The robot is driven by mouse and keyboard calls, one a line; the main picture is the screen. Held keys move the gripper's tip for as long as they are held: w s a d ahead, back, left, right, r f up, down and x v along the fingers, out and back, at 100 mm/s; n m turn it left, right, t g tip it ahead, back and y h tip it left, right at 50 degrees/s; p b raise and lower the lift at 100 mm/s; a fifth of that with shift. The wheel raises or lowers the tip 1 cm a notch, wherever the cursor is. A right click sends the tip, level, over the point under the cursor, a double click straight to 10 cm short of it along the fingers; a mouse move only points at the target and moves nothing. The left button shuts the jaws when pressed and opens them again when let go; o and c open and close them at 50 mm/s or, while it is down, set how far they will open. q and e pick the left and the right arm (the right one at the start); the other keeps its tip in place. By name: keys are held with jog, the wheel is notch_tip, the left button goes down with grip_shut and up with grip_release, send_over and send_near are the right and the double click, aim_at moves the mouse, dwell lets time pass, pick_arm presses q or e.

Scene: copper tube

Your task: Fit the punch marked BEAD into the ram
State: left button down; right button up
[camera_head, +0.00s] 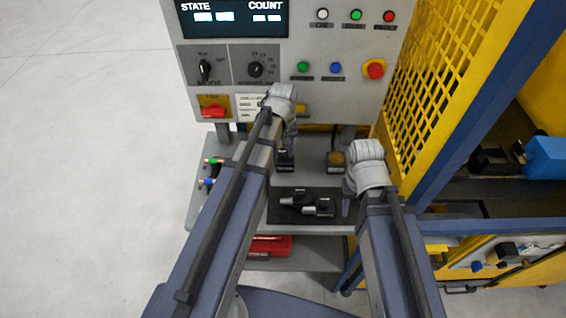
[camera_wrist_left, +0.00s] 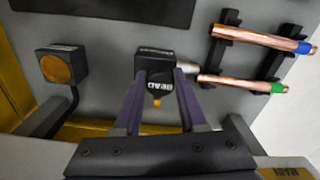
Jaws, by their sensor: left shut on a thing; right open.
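The punch marked BEAD (camera_wrist_left: 154,84) is a dark block with white lettering, seen between the fingers of my left gripper (camera_wrist_left: 160,82) in the left wrist view. A silver, rounded part extends to its right and an orange tip shows below it. In the head view my left gripper (camera_head: 286,143) is over the bench below the control panel, with a dark block (camera_head: 286,163) at its fingertips. My right gripper (camera_head: 347,199) is open and partly hidden by its own wrist, right of the dark mat. I cannot clearly make out the ram.
Other dark and silver tools (camera_head: 318,207) lie on a black mat (camera_head: 277,214). A box with an orange disc (camera_head: 337,162) stands to the right. Copper tubes (camera_wrist_left: 245,83) with green and blue ends rest on black holders. A yellow mesh guard (camera_head: 440,80) rises at right.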

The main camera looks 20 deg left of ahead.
aim_at(283, 160)
pick_arm(q)
notch_tip(283, 160, down, 4)
jog(key=b, duration=0.3)
jog(key=shift+r+b, duration=0.2)
jog(key=shift+b, duration=0.1)
pick_arm(e)
notch_tip(283, 160, down, 4)
jog(key=shift+r, duration=0.25)
pick_arm(q)
jog(key=shift+f, duration=0.1)
pick_arm(e)
jog(key=shift+f, duration=0.1)
pick_arm(q)
jog(key=shift+f, duration=0.1)
pick_arm(e)
jog(key=shift+f, duration=0.15)
pick_arm(q)
jog(key=shift+c, duration=2.3)
grip_release()
